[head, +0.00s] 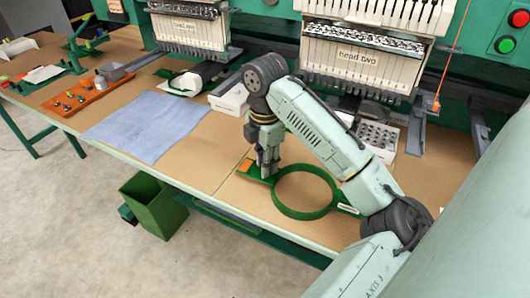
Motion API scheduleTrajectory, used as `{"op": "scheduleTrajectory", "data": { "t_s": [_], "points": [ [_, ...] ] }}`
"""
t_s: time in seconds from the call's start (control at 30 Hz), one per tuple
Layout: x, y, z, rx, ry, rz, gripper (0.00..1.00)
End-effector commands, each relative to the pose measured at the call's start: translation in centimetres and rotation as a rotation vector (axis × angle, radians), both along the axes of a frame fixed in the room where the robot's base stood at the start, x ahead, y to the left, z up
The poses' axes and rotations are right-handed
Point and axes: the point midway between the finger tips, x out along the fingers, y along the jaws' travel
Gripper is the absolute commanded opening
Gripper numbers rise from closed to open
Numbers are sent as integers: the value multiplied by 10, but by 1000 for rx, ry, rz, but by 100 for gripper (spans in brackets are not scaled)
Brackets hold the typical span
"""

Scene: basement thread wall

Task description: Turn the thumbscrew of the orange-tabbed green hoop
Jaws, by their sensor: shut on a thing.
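The green hoop (301,214) lies flat on the brown tabletop near its front edge. It has a round ring with a flat green arm at each side. An orange tab (246,165) sits on its left arm, and a pale label is on the right arm. My gripper (267,172) points down at the left side of the ring, just right of the orange tab. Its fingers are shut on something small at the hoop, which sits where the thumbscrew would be. The thumbscrew itself is hidden by the fingers, and I cannot make it out.
A white tray of small round parts (378,134) stands behind my arm. Embroidery heads (365,60) hang above the table's back. A blue cloth (148,124) and an orange tray (88,96) lie left. A green bin (155,206) stands below the front edge.

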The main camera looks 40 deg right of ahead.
Motion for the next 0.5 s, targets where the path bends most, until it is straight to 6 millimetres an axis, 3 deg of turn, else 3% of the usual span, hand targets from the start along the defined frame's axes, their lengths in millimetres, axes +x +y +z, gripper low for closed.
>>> {"op": "scheduleTrajectory", "data": {
  "t_s": [0.07, 0.1, 0.37, 0.5],
  "points": [
    [-1, 0, -1, 1, 3, 0, 0],
    [-1, 0, -1, 1, 3, 0, 26],
    [0, 0, 0, 0, 1, -1, 44],
    [0, 0, 0, 0, 1, -1, 45]
  ]
}}
